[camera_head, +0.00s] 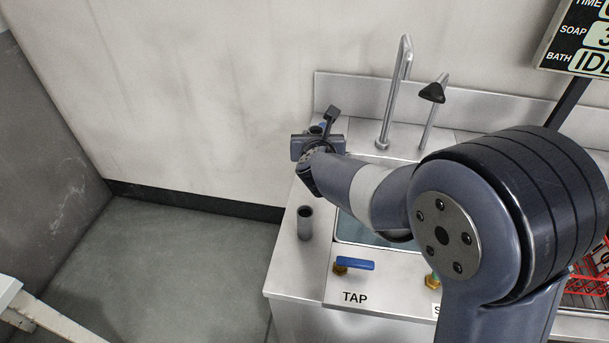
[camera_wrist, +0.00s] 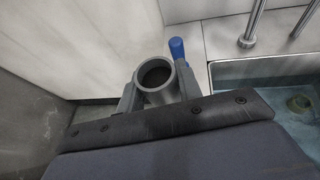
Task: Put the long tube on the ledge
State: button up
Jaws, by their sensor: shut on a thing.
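My gripper (camera_wrist: 157,90) is shut on a grey, hollow tube (camera_wrist: 153,72), with one finger on either side of it. The tube's open round end faces the wrist camera; its lower part and length are hidden. In the head view my gripper (camera_head: 314,147) is over the back left of the steel sink unit, and my arm mostly hides the held tube. Another grey tube (camera_head: 305,224) stands upright on the steel ledge (camera_head: 290,258) left of the basin, nearer the front. Whether the held tube touches the steel cannot be told.
A blue-ended thing (camera_wrist: 177,48) is just behind the tube. A tall tap (camera_head: 393,90) stands at the back. A blue tap lever (camera_head: 356,265) is in front.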

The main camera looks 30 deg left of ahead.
notch_tip(320, 180, down, 7)
jog(key=shift+f+b, duration=0.15)
jog(key=shift+b, duration=0.5)
jog(key=shift+f, duration=0.2)
jog(key=o, duration=1)
jog(key=shift+r, duration=0.2)
jog(key=shift+s, duration=0.1)
jog(key=v, duration=1.1)
jog(key=shift+s+d+r+b, duration=0.1)
jog(key=shift+s+d+b, duration=0.2)
jog(key=shift+b, duration=0.05)
jog(key=shift+w, duration=0.1)
